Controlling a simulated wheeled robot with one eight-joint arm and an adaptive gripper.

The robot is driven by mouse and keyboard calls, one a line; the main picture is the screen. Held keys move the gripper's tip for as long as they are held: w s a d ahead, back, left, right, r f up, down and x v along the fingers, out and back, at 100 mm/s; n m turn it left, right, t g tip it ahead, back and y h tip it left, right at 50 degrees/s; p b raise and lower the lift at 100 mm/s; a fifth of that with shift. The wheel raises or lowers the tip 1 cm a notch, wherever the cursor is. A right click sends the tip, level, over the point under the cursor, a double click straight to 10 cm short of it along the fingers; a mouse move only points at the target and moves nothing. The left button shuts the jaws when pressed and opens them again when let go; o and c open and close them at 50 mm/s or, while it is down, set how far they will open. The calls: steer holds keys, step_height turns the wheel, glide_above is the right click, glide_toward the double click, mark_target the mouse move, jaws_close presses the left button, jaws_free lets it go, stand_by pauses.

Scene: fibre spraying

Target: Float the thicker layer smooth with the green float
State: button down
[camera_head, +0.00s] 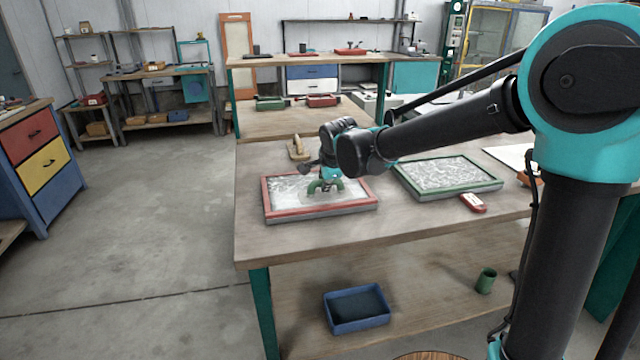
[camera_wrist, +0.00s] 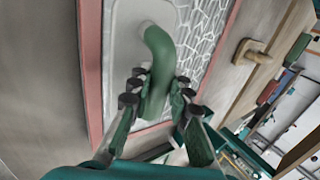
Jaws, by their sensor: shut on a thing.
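My gripper (camera_head: 328,180) is shut on the handle of the green float (camera_head: 318,188), over the red-framed panel (camera_head: 268,200) on the workbench. In the wrist view my gripper's fingers (camera_wrist: 158,92) close on the curved green handle (camera_wrist: 158,45). The float's pale plate (camera_wrist: 124,45) lies flat over the panel and seems to touch its surface. White material with a cracked, web-like pattern shows beside the plate. A green-framed panel (camera_head: 492,187) with a similar patterned white surface lies to the right. I cannot tell which layer is thicker.
A wooden-handled tool (camera_head: 298,148) lies behind the red-framed panel; it also shows in the wrist view (camera_wrist: 250,50). A red-handled tool (camera_head: 473,203) lies in front of the green-framed panel. A blue bin (camera_head: 357,325) and green cup (camera_head: 486,281) are on the lower shelf.

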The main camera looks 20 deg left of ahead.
mark_target(336, 181)
steer(key=shift+w+d, duration=0.5)
steer(key=shift+d, duration=0.3)
steer(key=shift+w+d, duration=0.45)
steer(key=shift+d, duration=0.35)
steer(key=shift+r, duration=3.55)
